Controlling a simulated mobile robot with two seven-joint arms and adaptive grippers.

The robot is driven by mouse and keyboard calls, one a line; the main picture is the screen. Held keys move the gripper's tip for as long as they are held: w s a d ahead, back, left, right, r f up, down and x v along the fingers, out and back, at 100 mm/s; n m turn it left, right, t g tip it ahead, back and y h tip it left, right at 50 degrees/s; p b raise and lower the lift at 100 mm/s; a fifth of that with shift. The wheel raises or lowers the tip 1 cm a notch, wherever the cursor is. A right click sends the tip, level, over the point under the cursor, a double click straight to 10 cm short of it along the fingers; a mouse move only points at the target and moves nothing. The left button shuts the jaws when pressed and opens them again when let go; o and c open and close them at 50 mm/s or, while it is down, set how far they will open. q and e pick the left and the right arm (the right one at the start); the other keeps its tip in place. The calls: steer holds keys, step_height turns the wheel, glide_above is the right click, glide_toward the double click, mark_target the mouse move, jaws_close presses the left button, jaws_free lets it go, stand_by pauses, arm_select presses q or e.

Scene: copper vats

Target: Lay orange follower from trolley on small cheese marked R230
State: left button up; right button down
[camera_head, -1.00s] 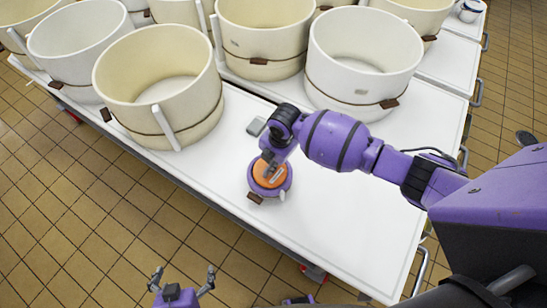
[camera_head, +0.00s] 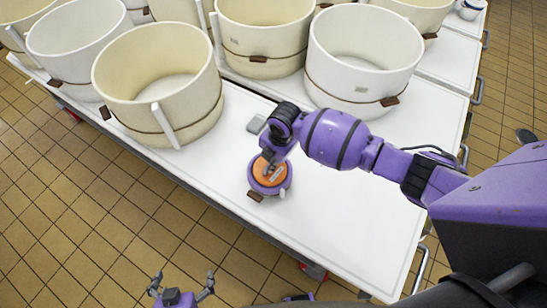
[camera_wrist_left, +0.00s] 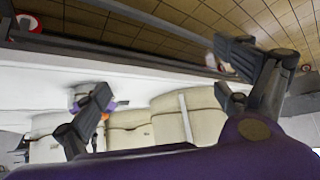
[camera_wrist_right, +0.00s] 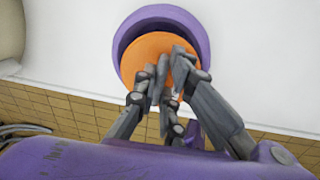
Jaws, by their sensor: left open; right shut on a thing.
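The orange follower (camera_head: 268,176) is a round disc lying within the rim of a small round purple mould (camera_head: 283,184) near the front edge of the white table. In the right wrist view the orange follower (camera_wrist_right: 148,52) sits inside the purple ring (camera_wrist_right: 165,13). My right gripper (camera_head: 270,166) is shut on the follower's middle from above; its fingers (camera_wrist_right: 168,82) hide what they pinch. Any cheese beneath the follower is hidden, and no R230 mark is readable. My left gripper (camera_head: 182,284) is open and empty, low in front of the table; its fingers also show in the left wrist view (camera_wrist_left: 165,85).
Several large cream vats with brown bands stand behind, such as one at left (camera_head: 160,85) and one at right (camera_head: 362,60). A small grey block (camera_head: 256,124) lies behind the mould. The white tabletop (camera_head: 340,220) is clear at front right.

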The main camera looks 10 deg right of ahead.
arm_select(q)
steer(key=shift+w+d, duration=0.1)
steer(key=shift+w, duration=0.05)
arm_select(e)
steer(key=shift+f, duration=0.15)
steer(key=shift+f, duration=0.1)
arm_select(q)
steer(key=shift+w+d, duration=0.15)
steer(key=shift+w, duration=0.1)
arm_select(e)
steer(key=shift+f, duration=0.15)
arm_select(q)
steer(key=shift+s, duration=0.2)
arm_select(e)
steer(key=c, duration=1.8)
jaws_free()
arm_select(q)
steer(key=shift+s+a+f, duration=0.25)
steer(key=shift+s, duration=0.15)
arm_select(e)
steer(key=shift+o, duration=0.2)
